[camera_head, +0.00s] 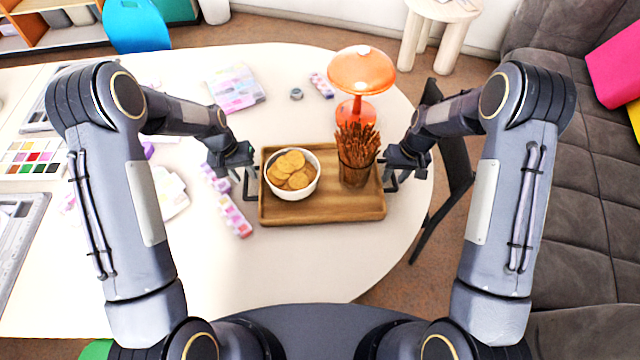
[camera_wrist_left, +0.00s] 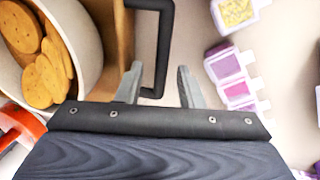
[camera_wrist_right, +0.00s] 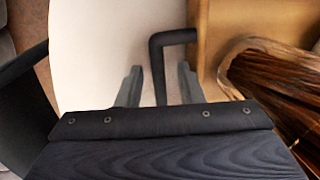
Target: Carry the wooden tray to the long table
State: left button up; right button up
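The wooden tray (camera_head: 320,214) lies flat on a white table with a rounded end (camera_head: 300,268). It carries a white bowl of round biscuits (camera_head: 291,175) and a glass of thin brown sticks (camera_head: 357,160). My left gripper (camera_head: 246,186) is at the tray's left side, fingers open on either side of the black handle (camera_wrist_left: 161,45). My right gripper (camera_head: 392,182) is at the right side, fingers open on either side of the other black handle (camera_wrist_right: 158,65). Neither gripper visibly squeezes its handle. I cannot tell whether another long table is in view.
An orange mushroom lamp (camera_head: 361,75) stands just behind the tray. Bead boxes (camera_head: 235,88), a paint palette (camera_head: 32,158) and grey boards (camera_head: 18,225) lie to the left. A dark chair (camera_head: 452,170) and grey sofa (camera_head: 590,190) are on the right. White tabletop is free in front of the tray.

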pick_arm(q)
notch_tip(320, 180, up, 11)
jog(key=a, duration=0.2)
pick_arm(e)
notch_tip(320, 180, up, 12)
jog(key=d, duration=0.2)
jog(key=shift+d, duration=0.15)
pick_arm(q)
jog(key=shift+s+a, duration=0.1)
pick_arm(e)
jog(key=shift+f, duration=0.1)
